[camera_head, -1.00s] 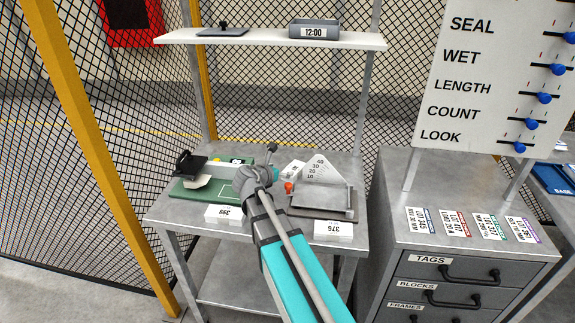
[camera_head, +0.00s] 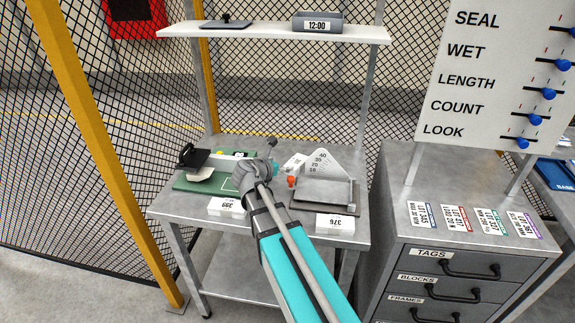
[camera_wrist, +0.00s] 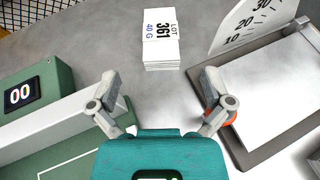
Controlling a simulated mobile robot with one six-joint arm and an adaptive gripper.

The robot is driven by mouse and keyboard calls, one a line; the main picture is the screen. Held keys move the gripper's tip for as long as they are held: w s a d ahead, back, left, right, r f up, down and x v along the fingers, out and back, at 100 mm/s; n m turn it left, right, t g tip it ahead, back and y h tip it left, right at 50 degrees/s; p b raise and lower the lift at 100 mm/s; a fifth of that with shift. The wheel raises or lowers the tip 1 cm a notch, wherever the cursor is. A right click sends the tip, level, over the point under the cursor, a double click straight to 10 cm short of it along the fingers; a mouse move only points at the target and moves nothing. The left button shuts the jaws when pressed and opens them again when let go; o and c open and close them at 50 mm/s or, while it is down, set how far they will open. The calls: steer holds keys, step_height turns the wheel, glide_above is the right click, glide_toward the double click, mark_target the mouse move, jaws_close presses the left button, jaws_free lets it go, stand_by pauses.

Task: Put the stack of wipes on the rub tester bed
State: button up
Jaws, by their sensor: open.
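A white stack of wipes labelled "LOT 361 40 G" (camera_wrist: 162,40) lies on the grey bench, and it also shows in the head view (camera_head: 294,162). My gripper (camera_wrist: 160,75) is open and empty, its two fingers spread on the near side of that stack, apart from it. The green tester (camera_head: 205,178) with a black-handled block stands at the left of the bench, and its green bed with a white outline shows at the lower left of the wrist view (camera_wrist: 75,160). My gripper and wrist hide part of the tester's right side in the head view.
Two more white stacks, 399 (camera_head: 227,207) and 376 (camera_head: 335,223), lie at the bench's front edge. A grey plate device (camera_head: 323,192) with an angle scale stands right of my gripper. A shelf (camera_head: 270,36) spans above. A drawer cabinet (camera_head: 455,268) stands right.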

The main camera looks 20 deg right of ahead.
mark_target(297, 161)
steer(key=shift+r, duration=0.1)
steer(key=m, duration=0.1)
steer(key=m+p, duration=0.1)
steer(key=m, duration=0.2)
steer(key=shift+w+d+r+m, duration=0.1)
steer(key=shift+r+m, duration=0.15)
steer(key=shift+m, duration=0.05)
steer(key=m, duration=0.1)
steer(key=m+p, duration=0.1)
steer(key=m, duration=0.3)
steer(key=shift+d+r+y+p, duration=0.15)
steer(key=shift+r+y+p, duration=0.1)
steer(key=shift+y+p, duration=0.15)
step_height(297, 161, up, 3)
steer(key=m+y+p, duration=0.1)
steer(key=m+p, duration=0.1)
steer(key=m, duration=0.6)
steer(key=m+g+y+p, duration=0.1)
steer(key=m+p, duration=0.2)
steer(key=m, duration=0.6)
steer(key=m+g+p, duration=0.1)
steer(key=m+p, duration=0.1)
steer(key=m, duration=0.7)
steer(key=shift+w+d+y, duration=0.1)
steer(key=shift+d+y, duration=0.05)
steer(key=shift+y, duration=0.25)
